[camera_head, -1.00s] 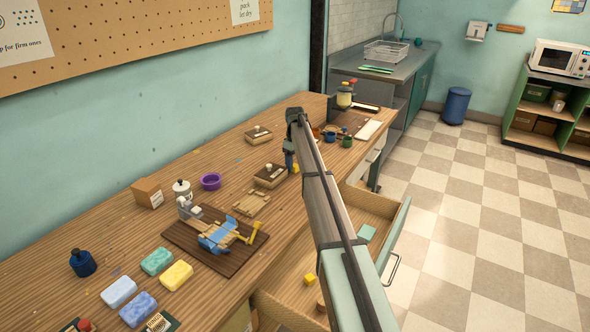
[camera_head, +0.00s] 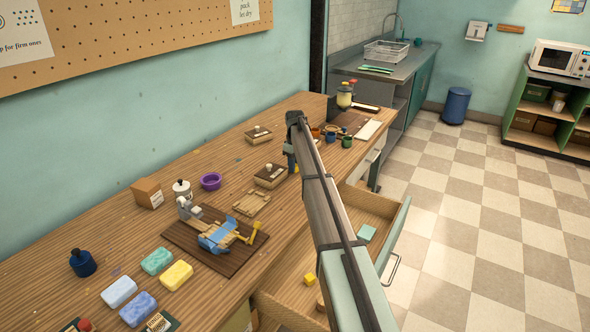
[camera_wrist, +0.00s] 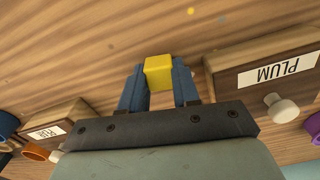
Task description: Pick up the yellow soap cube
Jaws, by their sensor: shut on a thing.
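My gripper (camera_wrist: 158,88) is shut on a yellow soap cube (camera_wrist: 158,70), which sits between its two blue fingertips in the wrist view. In the head view my gripper (camera_head: 291,163) is over the wooden bench beside a wooden box, mostly hidden by my own arm. I cannot tell whether the cube touches the bench top. Another yellow cube (camera_head: 310,280) lies in the open drawer.
A wooden box labelled PLUM (camera_wrist: 266,75) with a white knob stands right of my gripper in the wrist view. Another labelled box (camera_wrist: 45,128) is at left. The open drawer (camera_head: 290,262) holds a teal piece (camera_head: 367,232). Small cups (camera_head: 346,141) stand behind my gripper.

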